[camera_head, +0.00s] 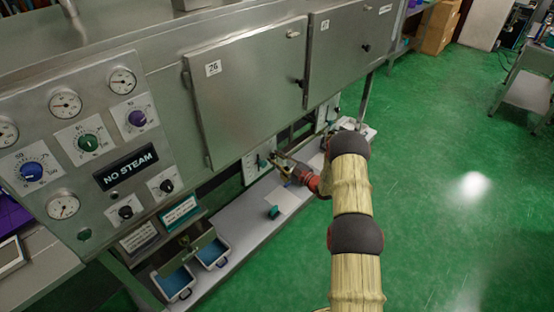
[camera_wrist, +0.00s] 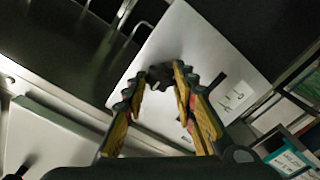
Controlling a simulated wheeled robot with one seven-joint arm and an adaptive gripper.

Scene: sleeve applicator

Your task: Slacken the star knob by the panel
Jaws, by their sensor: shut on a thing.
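A dark star knob (camera_wrist: 159,75) sits on a white panel (camera_wrist: 195,38) in the wrist view. My gripper (camera_wrist: 160,80) is shut on the knob, with its yellow-padded fingers on either side of it. The fingers partly hide the knob. In the head view the panel (camera_head: 251,172) stands below the steel cabinet door marked 26. My gripper (camera_head: 278,163) reaches it from the right, and the knob's outline there is too small to tell apart from the fingertips. A dark lever and small printed marks show on the panel beside the fingers in the wrist view.
A green-handled part (camera_head: 273,212) is on the pale lower shelf (camera_head: 240,225). A control panel with gauges and dials (camera_head: 88,140) is at the left. The green floor (camera_head: 450,190) at right is open.

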